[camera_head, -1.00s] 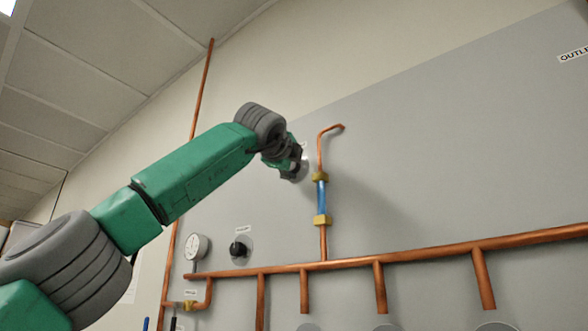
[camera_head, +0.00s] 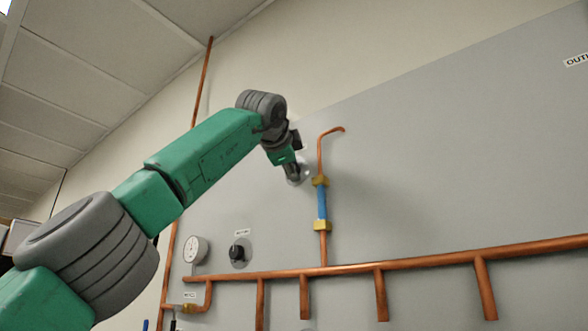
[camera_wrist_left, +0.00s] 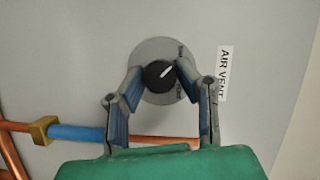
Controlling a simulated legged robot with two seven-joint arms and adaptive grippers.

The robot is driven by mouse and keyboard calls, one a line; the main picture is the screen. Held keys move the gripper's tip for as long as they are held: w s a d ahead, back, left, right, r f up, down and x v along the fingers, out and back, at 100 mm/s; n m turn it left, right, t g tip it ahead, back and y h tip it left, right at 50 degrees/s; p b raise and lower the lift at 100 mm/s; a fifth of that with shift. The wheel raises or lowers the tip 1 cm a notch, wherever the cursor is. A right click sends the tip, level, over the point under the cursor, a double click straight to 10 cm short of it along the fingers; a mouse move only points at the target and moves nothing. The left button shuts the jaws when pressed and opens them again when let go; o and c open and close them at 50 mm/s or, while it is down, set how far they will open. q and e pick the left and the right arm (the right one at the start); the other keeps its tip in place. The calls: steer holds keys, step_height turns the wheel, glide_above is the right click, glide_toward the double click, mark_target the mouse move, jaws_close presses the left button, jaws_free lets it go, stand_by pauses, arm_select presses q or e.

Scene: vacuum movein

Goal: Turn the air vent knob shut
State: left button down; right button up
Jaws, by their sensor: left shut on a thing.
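The air vent knob (camera_wrist_left: 158,75) is a black round knob with a white pointer line on a grey round plate (camera_wrist_left: 152,50), beside an "AIR VENT" label (camera_wrist_left: 224,73). In the left wrist view the two fingers of my left gripper (camera_wrist_left: 160,76) stand on either side of the knob and are shut on it. In the head view my left gripper (camera_head: 293,168) is at the panel, left of the blue tube, and mostly hides the knob. The white pointer slants up to the right in the wrist view. My right gripper is not in view.
A blue tube (camera_head: 322,204) with brass fittings stands close to the right of my gripper. A copper pipe (camera_head: 420,262) with several branches runs along the panel below. A gauge (camera_head: 196,250) and another black knob (camera_head: 239,252) sit at lower left.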

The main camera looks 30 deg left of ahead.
arm_select(q)
steer(key=shift+f, duration=0.15)
steer(key=c, duration=1.2)
jaws_free()
steer(key=shift+w+a, duration=0.1)
steer(key=shift+a, duration=0.1)
steer(key=f+v, duration=0.1)
steer(key=v, duration=1)
steer(key=shift+s+r, duration=0.4)
steer(key=shift+r, duration=0.05)
steer(key=shift+d, duration=0.1)
